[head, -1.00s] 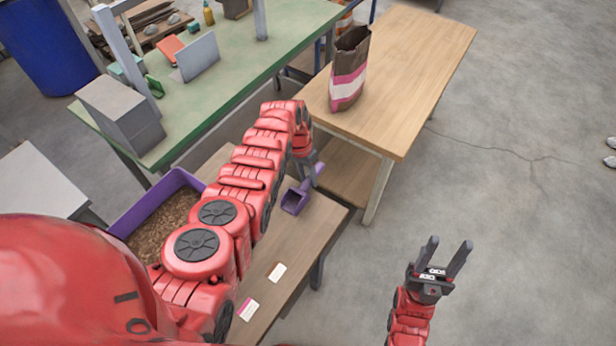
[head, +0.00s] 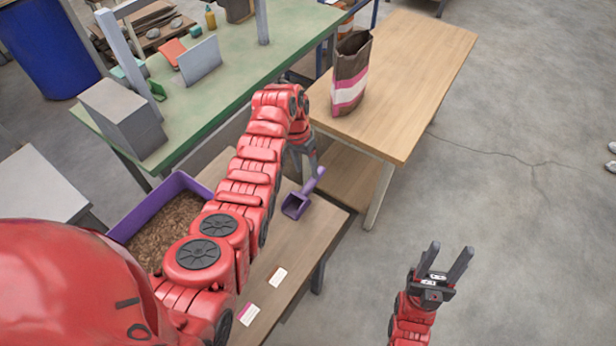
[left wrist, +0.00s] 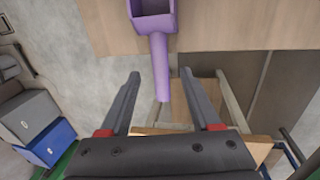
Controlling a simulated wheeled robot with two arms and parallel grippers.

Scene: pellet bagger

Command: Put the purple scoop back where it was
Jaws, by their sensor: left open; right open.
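The purple scoop (head: 296,204) lies on the low wooden table near its far right edge. Its handle points up and right in the head view and reaches the table edge. My left gripper (head: 303,172) is open just behind the handle. In the left wrist view the scoop (left wrist: 153,20) is at the top, and its handle end lies between the spread fingers (left wrist: 161,74) without visible contact. A purple bin (head: 150,203) of brown pellets stands on the same table, partly hidden by my left arm. My right gripper (head: 445,262) is open and empty over the floor.
Two small labels, one white (head: 277,276) and one pink-and-white (head: 248,314), lie on the low table's front. A brown, pink and white bag (head: 349,85) stands on the higher wooden table (head: 420,60). A green bench (head: 225,80) with a grey box is behind.

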